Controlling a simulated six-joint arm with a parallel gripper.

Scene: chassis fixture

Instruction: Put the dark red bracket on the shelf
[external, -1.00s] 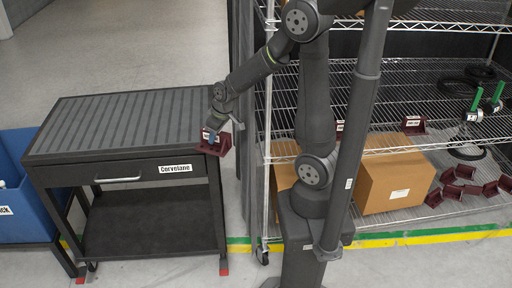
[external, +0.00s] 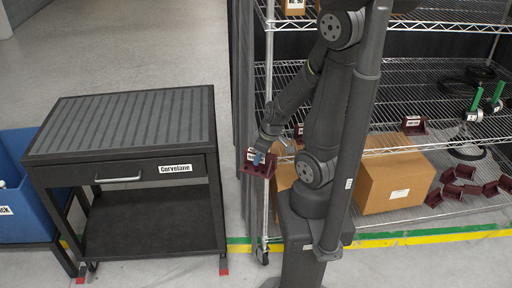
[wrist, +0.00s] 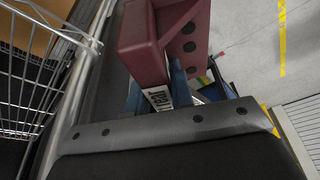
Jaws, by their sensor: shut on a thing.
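The dark red bracket (external: 256,164) is held in my gripper (external: 263,155), in front of the shelf's left post and clear of the cart. In the wrist view the bracket (wrist: 160,38) fills the top middle, with a row of dark holes on one face and a white label low on it. My blue fingertips (wrist: 178,88) are shut on it. The wire shelf (external: 390,82) stands behind my arm, with several levels. Part of its middle level is hidden by my arm.
Other dark red brackets (external: 413,126) sit on the shelf, several more on its lower level (external: 461,173). A cardboard box (external: 392,180) stands low. The cart (external: 130,125) at left has a bare top. A blue bin (external: 15,200) is at far left.

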